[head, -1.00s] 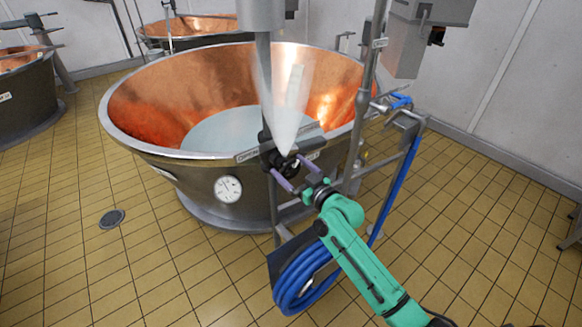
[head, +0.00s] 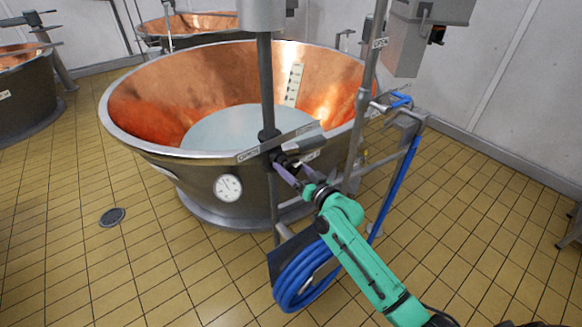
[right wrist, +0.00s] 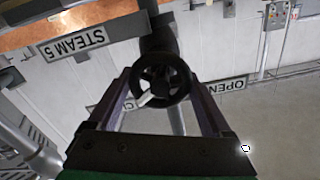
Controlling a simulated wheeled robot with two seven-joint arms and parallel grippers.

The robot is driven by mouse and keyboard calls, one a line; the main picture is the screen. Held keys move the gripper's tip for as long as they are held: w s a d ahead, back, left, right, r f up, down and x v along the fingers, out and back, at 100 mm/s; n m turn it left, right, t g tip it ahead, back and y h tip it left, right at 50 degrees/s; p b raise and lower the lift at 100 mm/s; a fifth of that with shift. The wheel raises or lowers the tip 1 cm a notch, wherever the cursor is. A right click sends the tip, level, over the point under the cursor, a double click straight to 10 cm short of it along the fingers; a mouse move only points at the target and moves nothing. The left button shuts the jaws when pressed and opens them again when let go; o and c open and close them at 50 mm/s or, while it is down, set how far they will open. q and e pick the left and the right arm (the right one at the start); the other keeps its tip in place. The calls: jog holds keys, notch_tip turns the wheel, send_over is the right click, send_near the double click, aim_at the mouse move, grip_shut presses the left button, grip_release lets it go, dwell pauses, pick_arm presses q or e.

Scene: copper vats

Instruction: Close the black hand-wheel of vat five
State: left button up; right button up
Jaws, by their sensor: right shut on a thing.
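The black hand-wheel (head: 282,158) sits on a valve on the dark vertical pipe at the near rim of the large copper-lined vat (head: 150,145). In the right wrist view the round, spoked wheel (right wrist: 163,82) lies between my two purple fingers, under a plate reading STEAM 5 (right wrist: 78,42). My right gripper (head: 289,166) is shut on the wheel, with one finger on each side; the fingers also show in the wrist view (right wrist: 162,92). Part of the wheel is hidden by the fingers in the head view. My left gripper is not in view.
A blue hose (head: 300,278) hangs coiled on a stand below the valve. A steel post (head: 358,130) stands close to the right. A round gauge (head: 228,188) is on the vat's front. An OPEN plate (right wrist: 229,86) is beside the wheel. Tiled floor at lower left is free.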

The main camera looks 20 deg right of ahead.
jog(key=o, duration=1.2)
jog(key=shift+c, duration=0.2)
jog(key=b+v, duration=0.2)
jog(key=v, duration=1.2)
jog(key=shift+s, duration=0.3)
jog(key=shift+d+f, duration=0.1)
jog(key=shift+f, duration=0.1)
jog(key=s+d+f+g+h, duration=0.2)
jog(key=s+d+f, duration=0.1)
jog(key=f, duration=0.8)
jog(key=s+d+f+g+h, duration=0.2)
jog(key=s+d+f+g, duration=0.15)
jog(key=f, duration=0.85)
jog(key=s+d+f+g+h, duration=0.2)
jog(key=s+f, duration=0.2)
jog(key=f, duration=0.7)
jog(key=s+a+f+n+g, duration=0.1)
jog(key=s+f+g, duration=0.3)
jog(key=s+f, duration=0.5)
jog(key=s+a+f+n+g, duration=0.1)
jog(key=s+a+f+g, duration=0.2)
jog(key=s+f, duration=0.5)
jog(key=s+g, duration=0.1)
jog(key=s, duration=0.8)
jog(key=shift+f+h, duration=0.4)
